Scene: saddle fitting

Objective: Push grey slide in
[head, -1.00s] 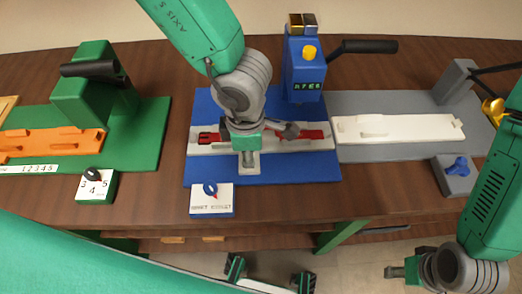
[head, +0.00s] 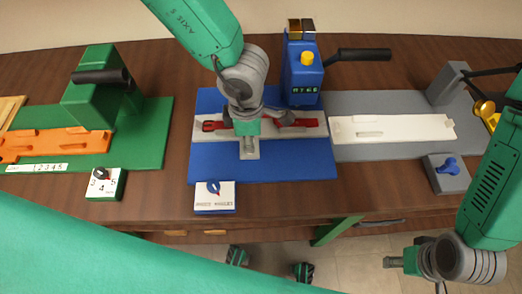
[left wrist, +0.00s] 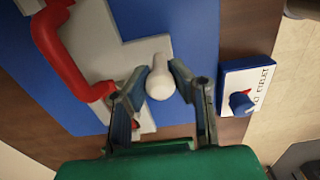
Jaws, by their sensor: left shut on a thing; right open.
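The grey slide (head: 204,136) lies on the blue base plate (head: 290,168), in front of the blue press (head: 302,72). It carries a red part (head: 300,123) and has a stem toward the near side. My left gripper (head: 249,133) is over the slide's middle and hides part of it. In the left wrist view its fingers (left wrist: 158,80) are shut on the slide's pale round knob (left wrist: 160,84); the grey slide (left wrist: 98,45) and a red handle-shaped part (left wrist: 62,52) show beyond. My right gripper (head: 394,262) is open and empty, low at the right, away from the slide.
A white dial box (head: 214,203) with a blue knob stands at the near edge of the blue plate. A green station with an orange strip (head: 55,143) is at left. A grey station with a white strip (head: 395,128) is at right, close to the slide's right end.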

